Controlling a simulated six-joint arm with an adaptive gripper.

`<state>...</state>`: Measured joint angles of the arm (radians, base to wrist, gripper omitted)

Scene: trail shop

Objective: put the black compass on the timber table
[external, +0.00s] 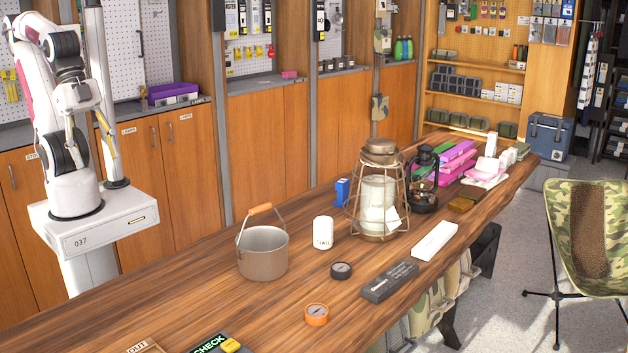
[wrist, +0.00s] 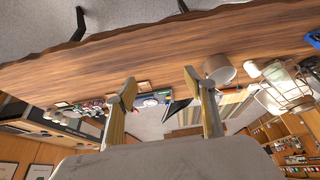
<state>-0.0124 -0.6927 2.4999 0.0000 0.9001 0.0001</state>
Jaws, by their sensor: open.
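The black compass (external: 341,270) is a small dark round case lying flat on the timber table (external: 190,290), right of the metal pot. An orange compass (external: 316,315) lies nearer the front edge. I cannot make out the black compass in the wrist view, where the table (wrist: 130,52) spans the upper part. My gripper (external: 110,145) is folded close to my arm at the far left, well away from the compass. In the wrist view my gripper (wrist: 158,86) has its two yellowish fingers wide apart with nothing between them.
A pot (external: 263,252) with a raised handle, a white cylinder (external: 323,232) and a tall caged lantern (external: 379,195) stand near the compass. A dark box (external: 389,281) and a white box (external: 435,240) lie to the right. Bare wood is left of the pot.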

